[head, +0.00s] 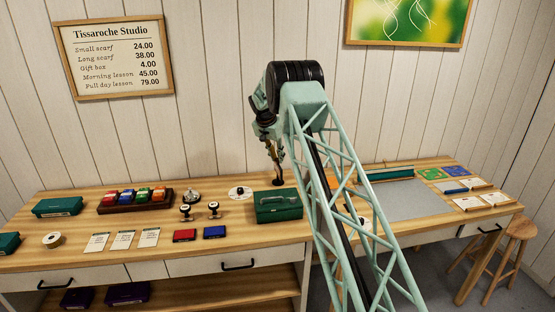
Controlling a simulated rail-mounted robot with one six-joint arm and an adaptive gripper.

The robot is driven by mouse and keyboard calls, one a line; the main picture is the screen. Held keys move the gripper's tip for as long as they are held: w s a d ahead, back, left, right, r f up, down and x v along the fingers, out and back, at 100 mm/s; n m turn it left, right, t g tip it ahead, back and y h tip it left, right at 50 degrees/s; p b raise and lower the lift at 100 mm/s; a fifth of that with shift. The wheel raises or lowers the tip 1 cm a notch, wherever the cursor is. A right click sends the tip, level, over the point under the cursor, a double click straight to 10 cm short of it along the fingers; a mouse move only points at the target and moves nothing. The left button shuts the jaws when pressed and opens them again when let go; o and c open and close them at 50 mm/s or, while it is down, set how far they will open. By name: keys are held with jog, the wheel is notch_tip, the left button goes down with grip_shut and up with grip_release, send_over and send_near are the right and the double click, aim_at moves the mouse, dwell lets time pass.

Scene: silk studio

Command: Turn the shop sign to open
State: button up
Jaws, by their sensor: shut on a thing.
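My gripper (276,172) points down above the back edge of the green box (278,211) on the bench. It is shut on a small dark thing (278,183) at its fingertips. What that thing is, and whether it touches the box or the bench, I cannot tell. No sign reading open or closed can be made out. A white round disc (233,194) with a dark knob (240,190) lies on the bench, left of the gripper; I cannot tell if it is the shop sign. My arm hides part of the bench to the right.
A price board (115,57) hangs on the wall. Two stamps, a bell (192,197), red (184,235) and blue (215,232) pads and cards stand left of the box. A rack of coloured blocks (135,200) is farther left. A grey mat (405,199) lies right; a stool (508,245) stands beside the bench.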

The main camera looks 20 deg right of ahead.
jog(key=shift+w+a+m+g+p, duration=0.15)
jog(key=shift+m+g+p, duration=0.65)
jog(key=shift+m, duration=1.4)
jog(key=shift+m+g+h+p, duration=0.3)
jog(key=shift+m+p, duration=0.1)
jog(key=shift+m, duration=0.2)
jog(key=shift+w+f+m+g+p, duration=0.1)
jog(key=shift+m+g+p, duration=0.4)
jog(key=shift+m+p, duration=1.1)
jog(key=o, duration=0.8)
jog(key=shift+o, duration=0.2)
jog(key=v, duration=0.7)
jog(key=shift+r, duration=0.3)
jog(key=shift+a, duration=0.1)
